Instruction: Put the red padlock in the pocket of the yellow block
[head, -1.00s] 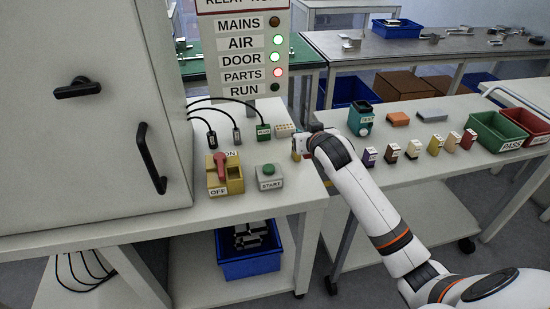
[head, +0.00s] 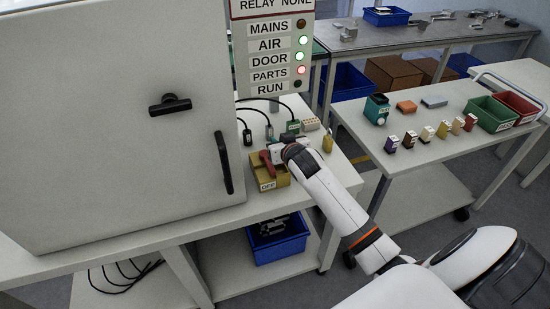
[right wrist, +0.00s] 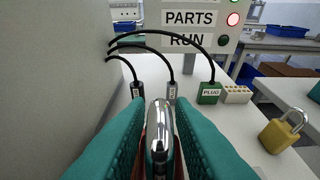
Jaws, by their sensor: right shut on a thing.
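My right gripper (head: 276,148) is over the bench, just above and behind the yellow block (head: 284,181), close to its red lever (head: 267,163). The block is marked OFF; its pocket cannot be made out. In the right wrist view, the teal fingers (right wrist: 158,125) are shut on the red padlock. Its shiny steel shackle (right wrist: 158,140) stands up between them, and only slivers of the red body show below. The yellow block is not seen in that view. My left gripper is not in view.
A yellow padlock (right wrist: 282,135) stands to the right on the bench. A green PLUG (right wrist: 208,95), a pale perforated block (right wrist: 237,95) and dark cable plugs are behind the gripper. The grey cabinet (head: 110,130) closes off the left. The START box is hidden behind my arm.

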